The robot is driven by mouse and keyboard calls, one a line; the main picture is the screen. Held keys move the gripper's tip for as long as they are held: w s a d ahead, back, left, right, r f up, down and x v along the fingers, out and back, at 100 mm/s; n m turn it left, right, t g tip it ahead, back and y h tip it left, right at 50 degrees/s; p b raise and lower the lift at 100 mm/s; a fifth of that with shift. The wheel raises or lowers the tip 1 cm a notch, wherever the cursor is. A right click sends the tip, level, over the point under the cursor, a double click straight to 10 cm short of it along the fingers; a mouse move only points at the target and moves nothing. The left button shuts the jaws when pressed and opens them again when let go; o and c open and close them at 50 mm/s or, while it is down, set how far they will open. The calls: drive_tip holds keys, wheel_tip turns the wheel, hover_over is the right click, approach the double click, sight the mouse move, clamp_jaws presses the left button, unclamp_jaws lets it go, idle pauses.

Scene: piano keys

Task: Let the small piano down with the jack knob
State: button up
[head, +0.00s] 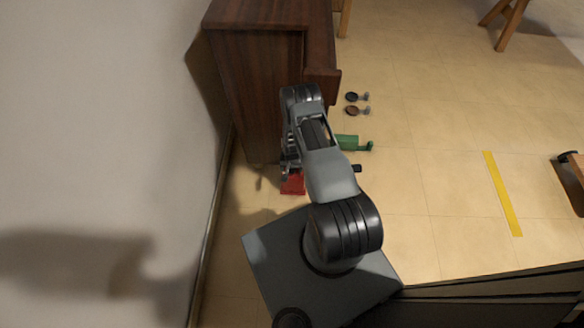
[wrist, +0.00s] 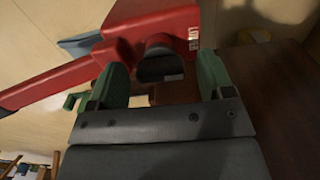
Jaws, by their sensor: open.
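The small piano (head: 252,85) is a dark brown wooden body by the wall in the head view. Its dark wood also fills the right of the wrist view (wrist: 280,100). The red jack (head: 293,185) is low at the piano's near end, partly hidden by my arm. In the wrist view the jack (wrist: 165,22) has a long red bar running left. Its dark knob (wrist: 160,62) sits between the green fingertips of my open gripper (wrist: 163,76). Gaps show on both sides of the knob. In the head view my gripper (head: 288,168) points down beside the jack, its fingers mostly hidden.
A green object (head: 349,142) lies on the tiled floor right of my arm. Two small caster-like pieces (head: 356,97) (head: 357,111) lie behind it. A yellow floor strip (head: 503,193) is farther right. The wall (head: 110,150) is close on the left. The floor between is clear.

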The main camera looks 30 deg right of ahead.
drive_tip(key=c, duration=0.9)
drive_tip(key=m+b, duration=0.2)
drive_tip(key=m, duration=0.2)
drive_tip(key=shift+f+m, duration=0.1)
drive_tip(key=shift+m, duration=0.3)
drive_tip(key=m+b, duration=0.2)
drive_tip(key=m, duration=0.2)
drive_tip(key=shift+m, duration=0.3)
drive_tip(key=m+b, duration=0.1)
drive_tip(key=m, duration=0.3)
drive_tip(key=shift+d, duration=0.1)
drive_tip(key=shift+m+b, duration=0.5)
drive_tip(key=shift+m, duration=1.8)
